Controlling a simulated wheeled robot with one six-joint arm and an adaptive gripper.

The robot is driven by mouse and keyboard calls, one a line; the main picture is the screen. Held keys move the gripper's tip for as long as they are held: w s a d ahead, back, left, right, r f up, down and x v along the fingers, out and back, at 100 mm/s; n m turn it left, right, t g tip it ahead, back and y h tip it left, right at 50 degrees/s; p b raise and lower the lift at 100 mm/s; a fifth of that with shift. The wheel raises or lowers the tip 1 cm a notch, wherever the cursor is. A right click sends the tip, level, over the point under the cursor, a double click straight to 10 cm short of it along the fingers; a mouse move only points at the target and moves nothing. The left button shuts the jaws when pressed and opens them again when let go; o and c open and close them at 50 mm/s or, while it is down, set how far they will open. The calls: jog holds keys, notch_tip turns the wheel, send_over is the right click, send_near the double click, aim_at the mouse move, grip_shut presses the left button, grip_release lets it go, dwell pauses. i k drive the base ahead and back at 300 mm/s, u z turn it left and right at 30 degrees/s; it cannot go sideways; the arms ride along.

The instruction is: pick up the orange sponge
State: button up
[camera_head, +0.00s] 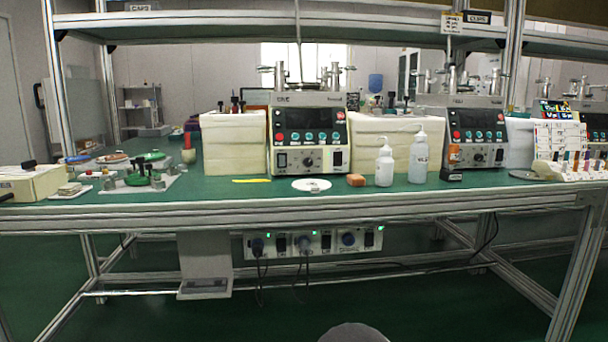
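The orange sponge (356,180) is a small block lying on the green bench top (225,189), near its front edge. It sits just left of a white pump bottle (384,163) and right of a round white dish (312,185). It looks clear on its front side. My gripper does not show in the head view. A rounded grey shape at the bottom middle may be part of my own body; I cannot tell.
A lapping machine (308,138) stands behind the sponge, with a white block (372,140) beside it. A second white bottle (418,157) stands further right. A yellow strip (251,181) lies left of the dish. A shelf (390,22) runs above the bench.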

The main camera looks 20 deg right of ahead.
aim_at(355, 180)
jog(key=u, duration=0.5)
jog(key=k, duration=0.6)
jog(key=u, duration=0.6)
jog(key=i, duration=0.75)
jog(key=z, duration=0.7)
jog(key=i, duration=0.9)
jog(key=z, duration=0.95)
